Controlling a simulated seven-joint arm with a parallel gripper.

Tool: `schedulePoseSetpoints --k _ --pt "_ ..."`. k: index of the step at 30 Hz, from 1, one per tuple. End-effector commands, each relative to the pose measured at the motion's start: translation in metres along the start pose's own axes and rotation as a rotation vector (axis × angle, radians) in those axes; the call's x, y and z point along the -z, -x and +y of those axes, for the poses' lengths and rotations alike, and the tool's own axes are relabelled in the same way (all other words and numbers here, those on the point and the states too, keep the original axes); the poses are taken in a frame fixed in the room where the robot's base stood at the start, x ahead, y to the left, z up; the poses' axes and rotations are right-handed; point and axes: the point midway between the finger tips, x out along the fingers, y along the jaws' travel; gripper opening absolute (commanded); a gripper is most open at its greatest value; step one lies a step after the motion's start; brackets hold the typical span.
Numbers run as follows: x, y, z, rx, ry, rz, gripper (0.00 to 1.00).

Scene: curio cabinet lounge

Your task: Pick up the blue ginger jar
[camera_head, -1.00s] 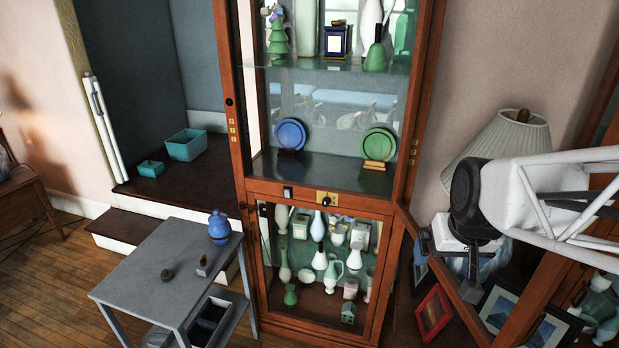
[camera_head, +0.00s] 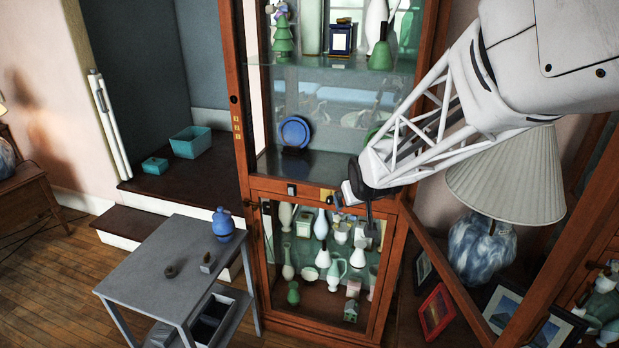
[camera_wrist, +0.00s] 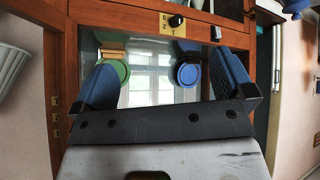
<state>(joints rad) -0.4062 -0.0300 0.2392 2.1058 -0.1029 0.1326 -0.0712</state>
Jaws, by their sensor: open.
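The blue ginger jar (camera_head: 222,226) stands upright on the back right part of the grey side table (camera_head: 150,262) in the head view. It is round-bodied with a narrow top. My gripper (camera_head: 356,206) is well to the right of the jar and apart from it, in front of the cabinet's middle rail. The wrist view shows my gripper (camera_wrist: 168,80) with its two blue-padded fingers wide apart and nothing between them.
The curio cabinet (camera_head: 244,130) holds a blue plate (camera_head: 294,132), a green plate (camera_wrist: 112,72) and many vases. Teal boxes (camera_head: 190,142) sit on the step behind. A lamp (camera_head: 505,180) and framed pictures stand at right.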

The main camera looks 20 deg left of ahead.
Motion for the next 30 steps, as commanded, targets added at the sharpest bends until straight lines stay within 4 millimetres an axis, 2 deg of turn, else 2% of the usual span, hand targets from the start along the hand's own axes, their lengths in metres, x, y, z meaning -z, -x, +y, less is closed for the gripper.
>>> schedulePoseSetpoints --k 1,6,16,24,30 --pt "0.006 -0.015 -0.010 0.009 0.017 0.015 1.00" --pt "0.029 -0.057 -0.042 0.035 0.072 0.083 1.00" --pt "0.061 -0.137 -0.117 0.102 0.172 0.216 1.00" --pt "0.073 -0.199 -0.191 0.172 0.248 0.325 1.00" --pt "0.073 -0.241 -0.249 0.230 0.297 0.407 1.00"
